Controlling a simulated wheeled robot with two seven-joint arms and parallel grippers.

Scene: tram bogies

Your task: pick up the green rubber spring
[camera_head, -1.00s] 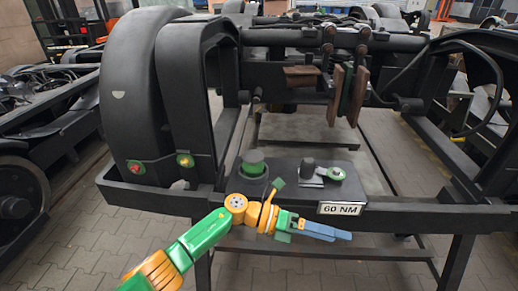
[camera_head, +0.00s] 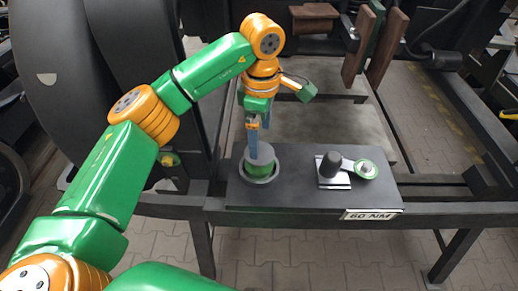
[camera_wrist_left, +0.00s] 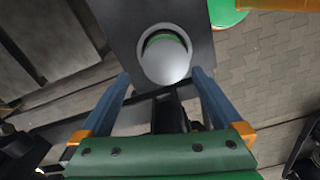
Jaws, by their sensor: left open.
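My right gripper is not in view.
A 60 NM label (camera_head: 371,215) is on the front edge. A large black wheel guard (camera_head: 130,90) rises at the left, and hanging brown blocks (camera_head: 375,50) are behind.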

